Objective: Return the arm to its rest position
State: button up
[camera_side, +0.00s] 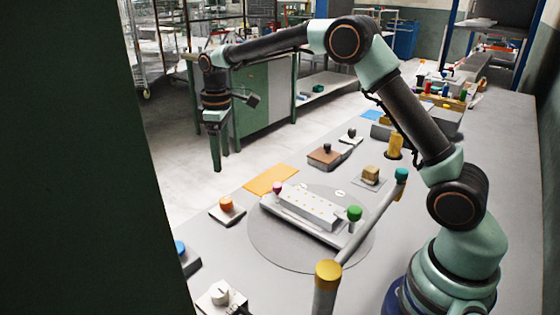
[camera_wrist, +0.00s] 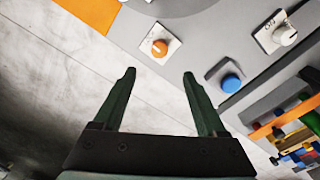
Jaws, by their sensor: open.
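My gripper (camera_side: 217,165) hangs at the end of my outstretched arm, beyond the far left edge of the table in the side view. Its fingers point down, apart and with nothing between them. In the wrist view my gripper (camera_wrist: 160,75) shows two dark green fingers spread open over the floor, near the table edge. The gripper touches nothing that I can see.
A yellow-capped post (camera_side: 328,272) stands in front. Floor is free below the gripper.

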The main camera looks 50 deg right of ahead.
jog(key=s+d+r+m+t, duration=0.1)
jog(key=s+r+m+t, duration=0.1)
jog(key=s+r, duration=0.5)
jog(key=s+d+r+m+t, duration=0.1)
jog(key=s+r+m+t, duration=0.2)
jog(key=s, duration=0.7)
jog(key=s+f+m, duration=0.1)
jog(key=s, duration=0.6)
jog(key=shift+d+f+m, duration=0.25)
jog(key=shift+f+m, duration=0.05)
jog(key=shift+f, duration=0.05)
